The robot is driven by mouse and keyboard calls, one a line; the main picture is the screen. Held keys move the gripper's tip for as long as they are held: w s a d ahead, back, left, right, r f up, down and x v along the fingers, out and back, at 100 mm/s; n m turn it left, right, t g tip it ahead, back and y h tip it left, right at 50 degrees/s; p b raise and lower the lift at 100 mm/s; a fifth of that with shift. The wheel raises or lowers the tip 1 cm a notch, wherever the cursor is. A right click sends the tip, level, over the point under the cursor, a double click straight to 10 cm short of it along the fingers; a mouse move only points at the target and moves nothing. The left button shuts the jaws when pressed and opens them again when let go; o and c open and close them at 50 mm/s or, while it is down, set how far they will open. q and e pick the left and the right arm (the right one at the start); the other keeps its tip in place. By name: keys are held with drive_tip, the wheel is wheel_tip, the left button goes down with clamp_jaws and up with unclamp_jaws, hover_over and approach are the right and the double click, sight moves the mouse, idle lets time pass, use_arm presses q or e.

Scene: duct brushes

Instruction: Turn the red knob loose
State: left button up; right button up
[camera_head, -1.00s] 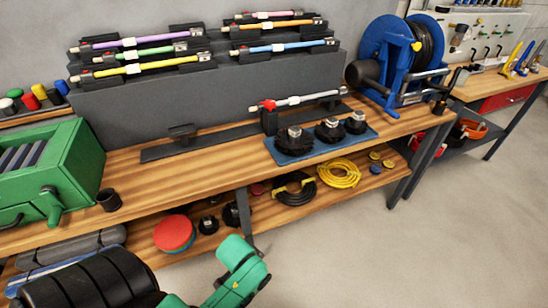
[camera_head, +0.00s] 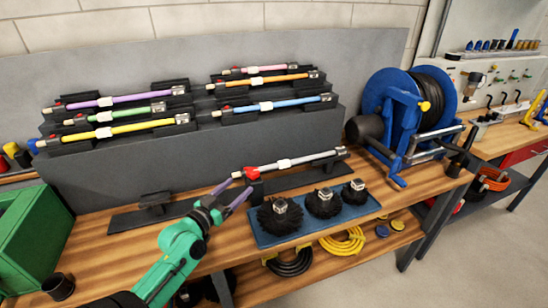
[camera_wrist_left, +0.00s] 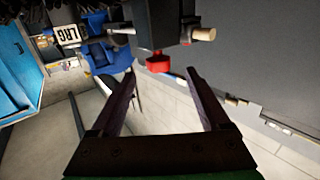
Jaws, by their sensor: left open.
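The red knob (camera_head: 252,173) is on a dark clamp at the left end of a grey rod (camera_head: 310,159), which lies across a low stand on the bench. My left gripper (camera_head: 236,191) is open, its fingers pointing at the knob from the left and front. In the left wrist view the red knob (camera_wrist_left: 160,65) shows just beyond the gap between the open fingertips (camera_wrist_left: 161,74), apart from them as far as I can tell. Nothing is between the fingers. A tan rod tip (camera_wrist_left: 204,34) sticks out beside the clamp. My right gripper is not in view.
Black round brushes (camera_head: 323,203) stand on a blue mat (camera_head: 262,238) right of my gripper. A grey tiered rack (camera_head: 200,148) with coloured rods rises behind. A blue hose reel (camera_head: 400,115) stands to the right, a green machine (camera_head: 35,240) to the left.

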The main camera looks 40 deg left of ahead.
sight(249, 174)
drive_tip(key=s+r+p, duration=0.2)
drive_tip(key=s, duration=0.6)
use_arm(q)
drive_tip(key=w, duration=0.2)
drive_tip(key=w+r, duration=0.1)
drive_tip(key=w, duration=0.5)
drive_tip(key=shift+a+r, duration=0.15)
drive_tip(key=shift+a, duration=0.05)
drive_tip(key=w, duration=0.2)
drive_tip(key=shift+w, duration=0.75)
clamp_jaws()
drive_tip(key=y+p, duration=0.1)
drive_tip(key=p, duration=0.1)
drive_tip(key=n+y+p, duration=0.1)
drive_tip(key=p, duration=0.1)
drive_tip(key=shift+a+r+p, duration=0.15)
drive_tip(key=shift+r+p, duration=0.15)
drive_tip(key=shift+r, duration=0.1)
drive_tip(key=shift+f, duration=0.2)
drive_tip(key=shift+a+f, duration=0.1)
drive_tip(key=shift+f, duration=0.05)
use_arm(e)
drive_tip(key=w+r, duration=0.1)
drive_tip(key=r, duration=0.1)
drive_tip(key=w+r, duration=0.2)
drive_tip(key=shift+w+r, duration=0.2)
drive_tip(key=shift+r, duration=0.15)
